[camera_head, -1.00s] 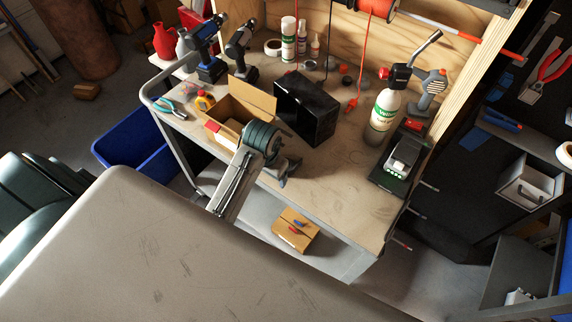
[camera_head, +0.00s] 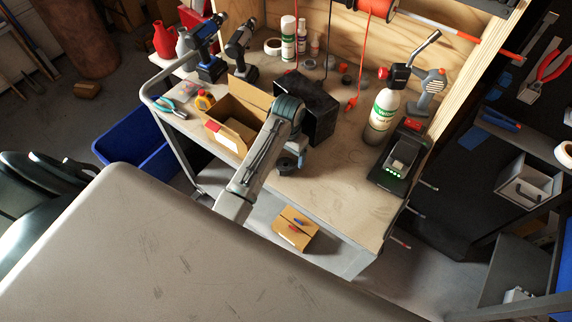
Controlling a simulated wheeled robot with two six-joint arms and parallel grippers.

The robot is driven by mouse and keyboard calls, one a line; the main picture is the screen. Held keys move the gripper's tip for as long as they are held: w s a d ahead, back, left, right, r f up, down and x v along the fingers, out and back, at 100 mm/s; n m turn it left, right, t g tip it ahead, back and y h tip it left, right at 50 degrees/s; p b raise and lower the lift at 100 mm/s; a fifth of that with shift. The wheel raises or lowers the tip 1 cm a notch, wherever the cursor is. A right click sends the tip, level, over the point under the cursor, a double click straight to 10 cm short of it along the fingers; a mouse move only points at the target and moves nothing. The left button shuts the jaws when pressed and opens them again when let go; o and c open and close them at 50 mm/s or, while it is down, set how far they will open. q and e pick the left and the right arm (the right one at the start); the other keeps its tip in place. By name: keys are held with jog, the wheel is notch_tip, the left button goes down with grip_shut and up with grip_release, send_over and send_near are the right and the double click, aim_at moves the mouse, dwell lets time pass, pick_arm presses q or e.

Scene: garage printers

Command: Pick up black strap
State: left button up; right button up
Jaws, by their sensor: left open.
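I cannot clearly pick out a black strap. A small dark item (camera_head: 310,64) lies at the back of the workbench, too small to identify. My left gripper (camera_head: 287,166) is low over the front of the bench, just in front of a black box (camera_head: 321,112). It points down and is mostly hidden by my own arm; its jaws are open and nothing shows held. My right gripper is not in view.
An open cardboard box (camera_head: 236,118) stands left of my arm. Drills (camera_head: 241,50), a torch bottle (camera_head: 382,113) and a charger (camera_head: 402,158) stand on the workbench (camera_head: 335,205). Its front right surface is clear. A blue bin (camera_head: 137,150) is at left.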

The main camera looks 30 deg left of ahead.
aim_at(286, 163)
pick_arm(q)
jog(key=f, duration=0.1)
jog(key=f+p, duration=0.1)
jog(key=f, duration=0.1)
jog(key=shift+s+a+f+p, duration=0.1)
jog(key=shift+a+f+p, duration=0.1)
jog(key=shift+a+p, duration=0.1)
jog(key=shift+f, duration=0.45)
jog(key=c, duration=1.2)
jog(key=shift+r, duration=0.1)
